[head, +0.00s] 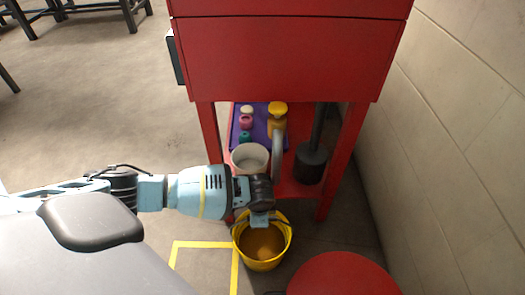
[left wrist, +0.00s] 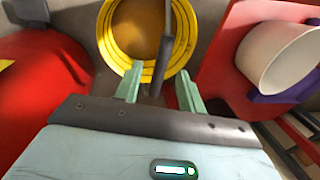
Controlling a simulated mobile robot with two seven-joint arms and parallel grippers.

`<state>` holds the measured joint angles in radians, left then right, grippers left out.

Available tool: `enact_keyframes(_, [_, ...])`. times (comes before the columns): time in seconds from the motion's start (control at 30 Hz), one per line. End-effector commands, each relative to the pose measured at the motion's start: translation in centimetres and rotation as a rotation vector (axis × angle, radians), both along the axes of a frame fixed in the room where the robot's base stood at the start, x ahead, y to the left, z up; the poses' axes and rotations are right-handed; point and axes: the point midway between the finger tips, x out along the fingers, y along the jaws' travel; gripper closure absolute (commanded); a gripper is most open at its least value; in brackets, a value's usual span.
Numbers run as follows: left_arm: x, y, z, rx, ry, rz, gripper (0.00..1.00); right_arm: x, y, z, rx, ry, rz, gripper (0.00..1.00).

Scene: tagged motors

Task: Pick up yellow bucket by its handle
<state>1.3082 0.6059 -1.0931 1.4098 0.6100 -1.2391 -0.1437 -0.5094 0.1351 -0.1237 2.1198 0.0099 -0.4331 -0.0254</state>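The yellow bucket (head: 262,266) stands on the floor in front of the red cart, and its inside shows brownish. My left gripper (head: 262,218) is over the bucket's far rim, pointing down. In the left wrist view the bucket's yellow rim (left wrist: 108,42) fills the top middle. A dark grey bar, seemingly its handle (left wrist: 165,52), runs down from the top into the gap between my two green fingers (left wrist: 158,92). The fingers are apart, one on each side of the bar, with no visible contact. My right gripper is in neither view.
The red cart (head: 285,50) stands behind the bucket. Its low shelf holds a white pot (head: 249,150), a purple tray (head: 236,128) with small items and a dark cylinder (head: 310,165). A red round top (head: 342,275) is close at the right front. A block wall (head: 460,120) bounds the right.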

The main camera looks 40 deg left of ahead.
Motion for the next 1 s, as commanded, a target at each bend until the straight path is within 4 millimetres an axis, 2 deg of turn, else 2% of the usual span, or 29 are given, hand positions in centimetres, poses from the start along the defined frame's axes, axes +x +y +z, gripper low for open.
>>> enact_keyframes(0.03, [0.1, 0.1, -0.9, 0.001, 0.003, 0.001, 0.6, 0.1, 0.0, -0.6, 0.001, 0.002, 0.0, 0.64])
enact_keyframes(0.3, [0.8, 0.4, -4.3, 0.002, 0.004, 0.0, 0.6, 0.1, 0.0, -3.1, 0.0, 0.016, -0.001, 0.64])
enact_keyframes(0.6, [0.9, 0.4, -4.5, 0.001, 0.001, 0.0, 0.62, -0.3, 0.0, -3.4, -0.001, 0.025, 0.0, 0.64])
enact_keyframes(0.9, [0.9, 0.4, -4.5, 0.001, 0.001, 0.0, 1.0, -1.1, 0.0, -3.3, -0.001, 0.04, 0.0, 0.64])
enact_keyframes(1.0, [1.3, 0.3, -4.1, -0.002, -0.009, 0.001, 1.0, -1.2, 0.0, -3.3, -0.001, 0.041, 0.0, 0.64])
